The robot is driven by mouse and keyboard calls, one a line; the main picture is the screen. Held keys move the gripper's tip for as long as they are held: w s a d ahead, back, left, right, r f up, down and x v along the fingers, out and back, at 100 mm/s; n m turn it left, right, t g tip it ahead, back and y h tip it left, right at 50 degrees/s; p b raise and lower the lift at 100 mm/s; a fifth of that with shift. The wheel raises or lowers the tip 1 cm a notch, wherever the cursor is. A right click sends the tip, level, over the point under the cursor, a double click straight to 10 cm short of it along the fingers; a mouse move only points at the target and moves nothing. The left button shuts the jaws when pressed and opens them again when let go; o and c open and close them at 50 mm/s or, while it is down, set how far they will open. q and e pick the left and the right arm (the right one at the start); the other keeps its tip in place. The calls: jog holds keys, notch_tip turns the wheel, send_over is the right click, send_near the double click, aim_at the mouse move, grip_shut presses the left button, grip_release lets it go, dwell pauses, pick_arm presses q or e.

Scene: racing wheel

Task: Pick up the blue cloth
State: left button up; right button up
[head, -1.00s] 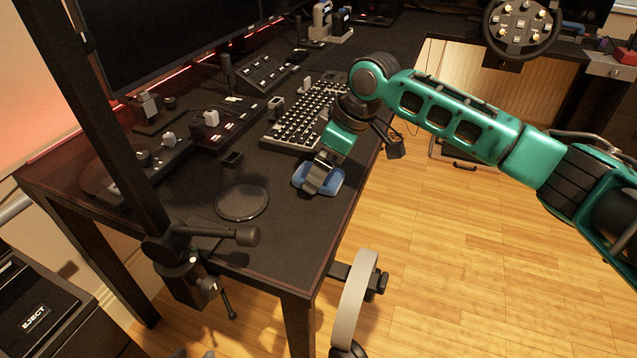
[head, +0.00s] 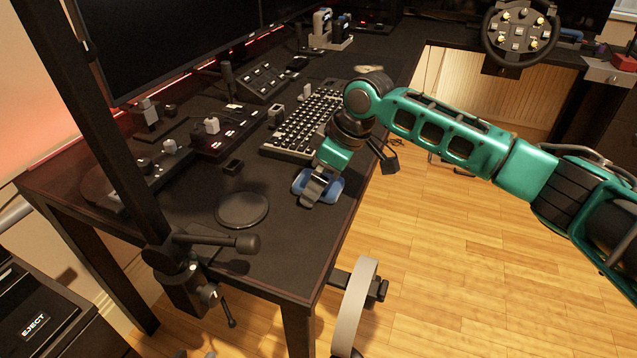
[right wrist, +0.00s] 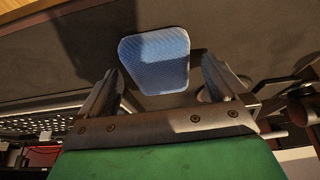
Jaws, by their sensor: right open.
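The blue cloth (head: 334,189) is a small folded pad lying on the black desk near its front right edge, partly covered by my right gripper in the head view. My right gripper (head: 311,200) is over the cloth, pointing down. In the right wrist view the textured cloth (right wrist: 160,58) shows between and beyond the two fingers of my right gripper (right wrist: 162,72), which are spread apart and hold nothing. I cannot tell whether the fingertips touch the cloth or the desk. My left gripper is not in view.
A keyboard (head: 305,122) lies behind the cloth, and a dark round disc (head: 242,210) lies to its left. A clamp with a black handle (head: 222,243) sits at the near desk edge. Bare desk surrounds the cloth. A steering wheel (head: 520,32) stands at the far right.

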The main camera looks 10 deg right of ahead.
jog(key=shift+f, duration=0.15)
jog(key=shift+c, duration=0.3)
jog(key=c, duration=1)
notch_tip(320, 180, up, 21)
jog(key=p, duration=0.4)
jog(key=shift+f+p, duration=0.2)
jog(key=shift+p, duration=0.2)
